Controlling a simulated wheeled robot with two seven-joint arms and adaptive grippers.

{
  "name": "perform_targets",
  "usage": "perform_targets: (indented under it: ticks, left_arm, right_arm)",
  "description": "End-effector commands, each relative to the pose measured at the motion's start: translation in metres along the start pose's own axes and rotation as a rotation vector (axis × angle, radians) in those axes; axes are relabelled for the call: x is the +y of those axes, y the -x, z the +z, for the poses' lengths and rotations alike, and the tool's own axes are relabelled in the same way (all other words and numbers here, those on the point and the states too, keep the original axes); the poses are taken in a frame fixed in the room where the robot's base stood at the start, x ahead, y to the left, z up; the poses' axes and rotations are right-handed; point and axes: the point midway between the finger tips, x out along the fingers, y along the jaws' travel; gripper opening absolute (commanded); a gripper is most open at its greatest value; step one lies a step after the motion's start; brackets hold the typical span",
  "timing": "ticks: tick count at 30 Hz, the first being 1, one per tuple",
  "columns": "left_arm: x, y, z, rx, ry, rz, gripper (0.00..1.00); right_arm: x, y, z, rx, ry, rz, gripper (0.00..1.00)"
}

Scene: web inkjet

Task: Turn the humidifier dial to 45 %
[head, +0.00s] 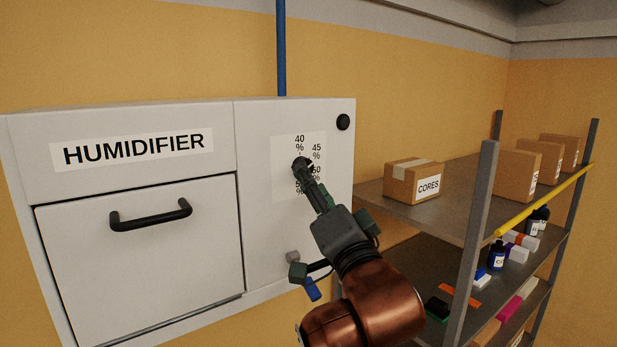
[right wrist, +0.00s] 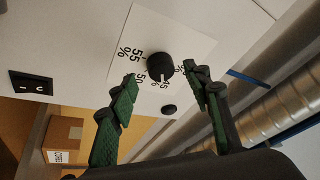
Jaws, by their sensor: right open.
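The humidifier (head: 252,200) is a light grey wall cabinet with a big HUMIDIFIER label. Its dial (right wrist: 158,65) is a round black knob on a white scale plate (head: 284,182) marked 40, 45, 50 and 55 %. In the right wrist view a pale mark on the knob's edge points toward the label that reads 45. My right gripper (right wrist: 160,78) is open, with one green-padded finger on each side of the dial and visible gaps to it. In the head view the right gripper (head: 310,180) covers most of the dial. My left gripper is out of view.
A small black round knob (head: 343,122) sits at the cabinet's upper right. A drawer-like panel with a black handle (head: 150,215) is at left. A rocker switch (right wrist: 31,83) shows in the wrist view. Shelving with boxes (head: 414,181) and a yellow bar (head: 545,200) stands at right.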

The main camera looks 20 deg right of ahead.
Motion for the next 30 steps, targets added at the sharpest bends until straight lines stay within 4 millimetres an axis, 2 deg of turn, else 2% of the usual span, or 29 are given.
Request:
perform_targets:
  ticks: [6,12,18,30]
  left_arm:
    - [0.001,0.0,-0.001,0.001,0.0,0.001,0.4]
    - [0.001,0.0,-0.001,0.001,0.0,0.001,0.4]
    - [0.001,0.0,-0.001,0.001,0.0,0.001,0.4]
    - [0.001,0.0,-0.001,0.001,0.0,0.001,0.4]
  right_arm:
    - [-0.002,0.048,0.0,0.001,-0.001,-0.005,0.45]
    - [-0.001,0.078,0.0,0.001,-0.001,-0.003,0.45]
    - [0.0,0.089,0.0,-0.001,0.0,0.0,0.45]
    - [0.0,0.089,0.0,0.0,0.0,0.001,0.45]
